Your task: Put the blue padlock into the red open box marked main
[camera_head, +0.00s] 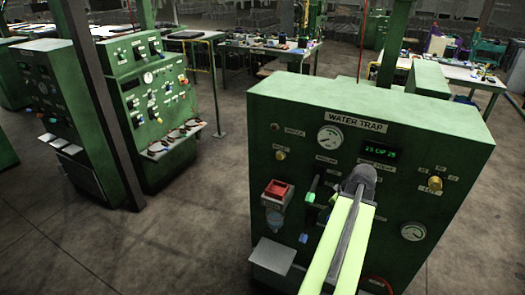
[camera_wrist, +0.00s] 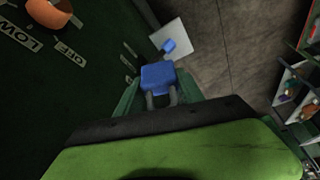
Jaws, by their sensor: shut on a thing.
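In the wrist view the blue padlock (camera_wrist: 158,75) sits between the two green fingers of my gripper (camera_wrist: 156,88), which is shut on it. Its grey shackle points back towards the gripper's body. In the head view my gripper (camera_head: 360,182) is in front of the green "WATER TRAP" cabinet, right of its middle. The padlock cannot be made out clearly there.
The cabinet (camera_head: 440,120) carries gauges, a brass knob (camera_head: 435,184), a green lever (camera_head: 311,188) and a blue-ended lever (camera_head: 303,238) beside the red box. A pale shelf (camera_head: 272,255) juts out below. Bare floor (camera_head: 190,240) lies to the left.

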